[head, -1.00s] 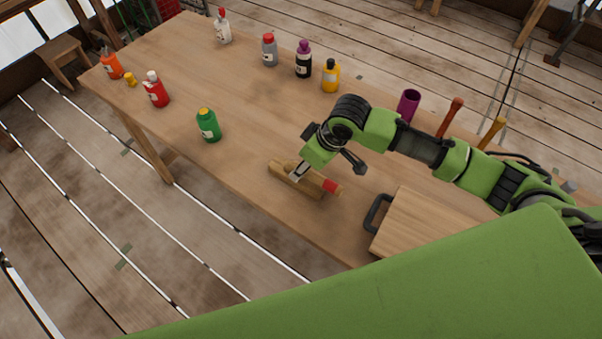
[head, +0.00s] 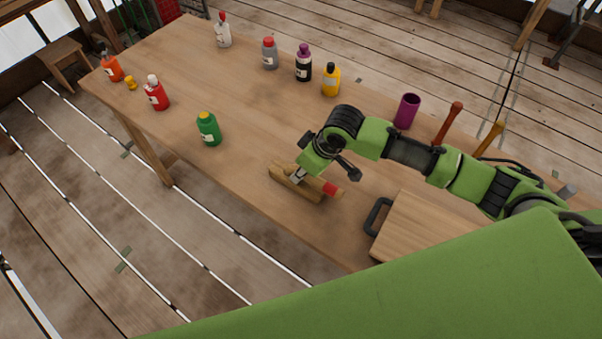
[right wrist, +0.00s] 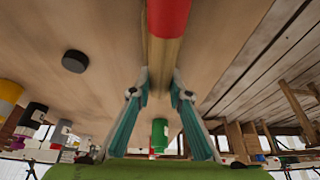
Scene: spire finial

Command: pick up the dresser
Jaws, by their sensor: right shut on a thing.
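The dresser is likely the long pale wooden tool with a red end (head: 330,188), at the near edge of the table. My right gripper (head: 297,177) comes down over its wooden part and is shut on it. In the right wrist view, the red end (right wrist: 168,17) points up the picture, and the wooden shaft runs down between the two fingers of my right gripper (right wrist: 160,88). I cannot tell whether the tool is clear of the table. My left gripper is not in view.
The wooden table (head: 240,110) holds a green bottle (head: 208,129), a red bottle (head: 156,94) and several others at the back. A wooden board with a dark handle (head: 377,214) lies to the right. A purple cup (head: 407,110) stands behind my arm.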

